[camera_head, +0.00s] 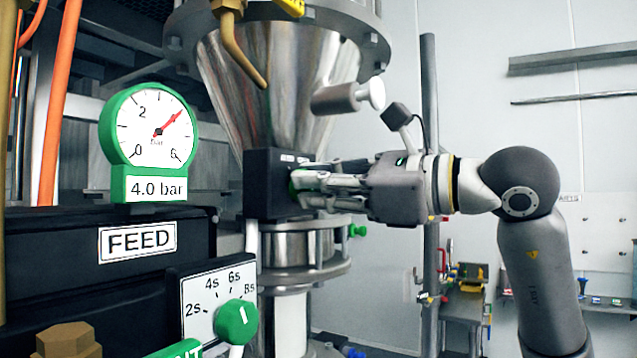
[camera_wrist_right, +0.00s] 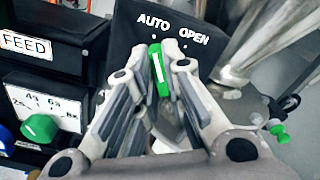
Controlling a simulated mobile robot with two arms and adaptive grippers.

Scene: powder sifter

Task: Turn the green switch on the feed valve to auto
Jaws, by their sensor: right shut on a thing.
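The feed valve's black switch box (camera_head: 262,178) is mounted below the metal cone in the head view. In the right wrist view the box (camera_wrist_right: 128,28) carries the labels AUTO on the left and OPEN on the right. The green switch (camera_wrist_right: 160,72), with a white line along it, stands nearly upright below the AUTO label, its upper end leaning slightly left. My right gripper (camera_wrist_right: 162,62) is shut on the green switch, one finger on each side. In the head view the right gripper (camera_head: 305,186) reaches the box from the right and mostly hides the switch. My left gripper is not in view.
A green pressure gauge (camera_head: 150,125) reading 4.0 bar stands on the black FEED box (camera_head: 60,235). A timer dial with a green knob (camera_head: 236,320) sits in front, lower left. The metal cone (camera_head: 300,80) is above my right gripper. A bench (camera_head: 462,305) stands at the back right.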

